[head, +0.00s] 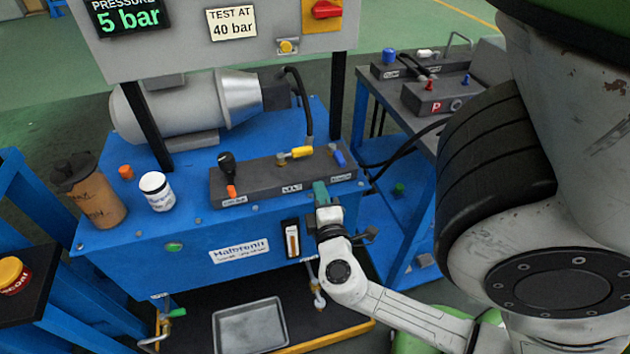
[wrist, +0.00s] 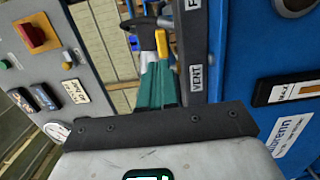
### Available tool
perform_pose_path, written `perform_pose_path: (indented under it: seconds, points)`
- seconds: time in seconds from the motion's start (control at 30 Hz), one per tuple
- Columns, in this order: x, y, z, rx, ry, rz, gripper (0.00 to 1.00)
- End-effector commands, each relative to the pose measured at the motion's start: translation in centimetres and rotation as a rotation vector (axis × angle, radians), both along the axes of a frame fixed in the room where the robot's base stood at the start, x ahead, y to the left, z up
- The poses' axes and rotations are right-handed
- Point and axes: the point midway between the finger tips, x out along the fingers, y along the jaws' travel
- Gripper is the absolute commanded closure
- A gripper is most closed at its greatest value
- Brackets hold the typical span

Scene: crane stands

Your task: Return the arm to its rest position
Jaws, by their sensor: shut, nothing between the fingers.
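My gripper (head: 321,192) has teal fingers and is shut and empty. In the head view it is at the front right edge of the blue hydraulic unit (head: 190,265), close to the dark valve block (head: 270,177). My white arm reaches to it from the lower right. In the wrist view the teal fingers (wrist: 157,88) are together, beside the block's VENT label (wrist: 196,78). A yellow lever (wrist: 161,44) shows just beyond the fingertips. I cannot tell whether they touch it.
A grey panel (head: 180,45) reading 5 bar, with a red switch (head: 325,9), stands above the unit. A white jar (head: 157,190) and brown canister (head: 98,195) stand on its left. A metal tray (head: 250,328) lies below. A side bench (head: 415,125) is at right.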

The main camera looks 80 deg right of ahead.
Motion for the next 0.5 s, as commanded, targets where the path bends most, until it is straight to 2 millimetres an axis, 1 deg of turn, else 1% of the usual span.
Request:
perform_pose_path:
  seconds: [0.03,0.1,0.2,0.33,0.5]
  points:
    - [-0.4,0.7,-0.1,0.001,0.002,0.001,1.00]
    - [-0.7,1.5,-0.1,0.001,0.001,0.001,1.00]
    - [-0.9,2.2,0.0,0.000,0.000,0.000,1.00]
    - [-1.1,2.6,0.0,0.000,-0.001,0.000,1.00]
    - [-1.1,2.6,0.0,0.000,-0.001,0.000,1.00]
